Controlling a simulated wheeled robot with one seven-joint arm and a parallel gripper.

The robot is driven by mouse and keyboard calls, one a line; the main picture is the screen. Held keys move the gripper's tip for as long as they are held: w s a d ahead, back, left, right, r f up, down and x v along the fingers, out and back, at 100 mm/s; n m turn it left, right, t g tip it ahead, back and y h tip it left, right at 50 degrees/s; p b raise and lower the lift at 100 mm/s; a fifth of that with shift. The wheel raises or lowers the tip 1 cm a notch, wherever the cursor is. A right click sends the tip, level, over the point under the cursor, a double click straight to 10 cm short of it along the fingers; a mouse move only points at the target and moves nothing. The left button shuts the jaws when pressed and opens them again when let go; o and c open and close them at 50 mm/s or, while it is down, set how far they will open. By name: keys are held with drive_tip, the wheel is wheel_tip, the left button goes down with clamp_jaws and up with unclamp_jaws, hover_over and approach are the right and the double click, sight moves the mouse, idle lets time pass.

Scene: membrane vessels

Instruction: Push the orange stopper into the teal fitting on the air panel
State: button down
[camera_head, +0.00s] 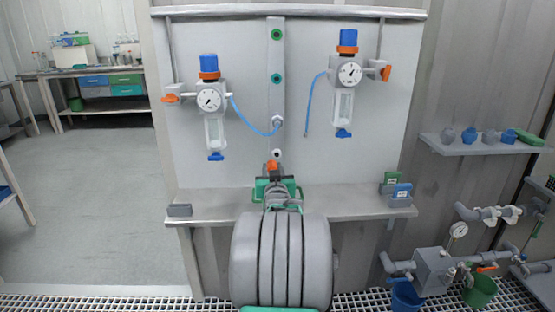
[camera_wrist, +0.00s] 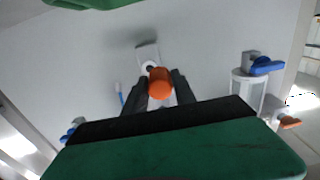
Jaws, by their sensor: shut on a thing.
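The orange stopper (camera_head: 271,167) is held between my gripper's fingertips (camera_head: 272,176), low in front of the panel's central strip. It also shows in the wrist view (camera_wrist: 160,82), between the two dark fingers (camera_wrist: 160,91), which are shut on it. On the air panel (camera_head: 240,165), the strip carries two green-teal ring fittings, an upper one (camera_head: 277,34) and a lower one (camera_head: 277,77). Both look empty and stand well above the stopper. A pale fitting (camera_head: 277,153) sits just above the stopper. In the wrist view a pale fitting is partly hidden behind the stopper.
Two gauge regulators with blue caps flank the strip, left (camera_head: 210,100) and right (camera_head: 346,75). A blue hose (camera_head: 250,125) runs from the left one to a fitting on the strip.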

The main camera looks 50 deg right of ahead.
drive_tip(key=w+a+f+n+t+y, duration=0.1)
drive_tip(key=w+a+f+y, duration=0.15)
drive_tip(key=a, duration=0.65)
drive_tip(key=w+a+f+n+t+y, duration=0.15)
drive_tip(key=w+a, duration=0.25)
drive_tip(key=a, duration=0.4)
drive_tip(key=w+a+f+n+t+y, duration=0.1)
drive_tip(key=w+a+n+t+y, duration=0.15)
drive_tip(key=a, duration=0.65)
drive_tip(key=s+a+f+n+y, duration=0.2)
drive_tip(key=a+y, duration=0.1)
drive_tip(key=a, duration=0.9)
drive_tip(key=s+a+f+n+y, duration=0.2)
drive_tip(key=a+f+y, duration=0.1)
drive_tip(key=a, duration=1)
drive_tip(key=shift+f+t+y, duration=0.15)
drive_tip(key=shift+t+y, duration=0.2)
drive_tip(key=shift+t, duration=0.05)
